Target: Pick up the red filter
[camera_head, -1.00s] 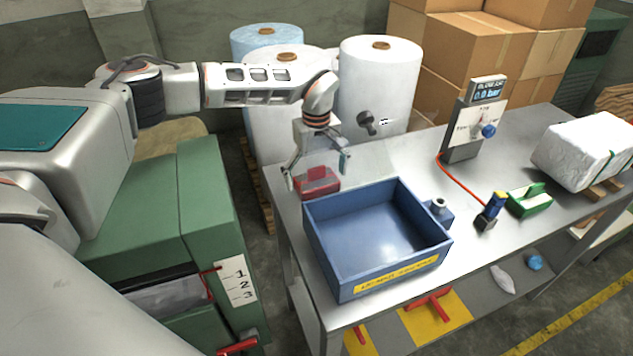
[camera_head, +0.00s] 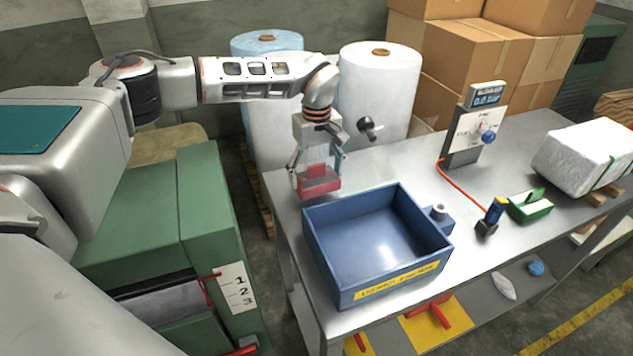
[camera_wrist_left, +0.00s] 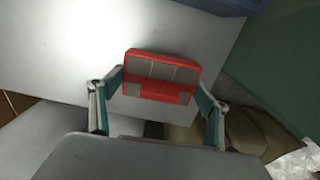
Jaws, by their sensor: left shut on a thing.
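The red filter (camera_head: 319,183) is a small red block with a clear-looking upper part, behind the blue crate (camera_head: 352,288) at the left end of the metal table (camera_head: 415,163). My left gripper (camera_head: 318,171) points down over it, with one finger on each side. In the left wrist view the red filter (camera_wrist_left: 161,92) sits between the two green-padded fingertips (camera_wrist_left: 162,84), and the gripper is shut on it. I cannot tell whether its underside touches the table. My right gripper is not in view.
The blue crate is empty and close in front of the filter. A gauge stand (camera_head: 467,130), a green holder (camera_head: 530,207) and a white wrapped block (camera_head: 583,152) are further right. The middle of the tabletop is mostly clear.

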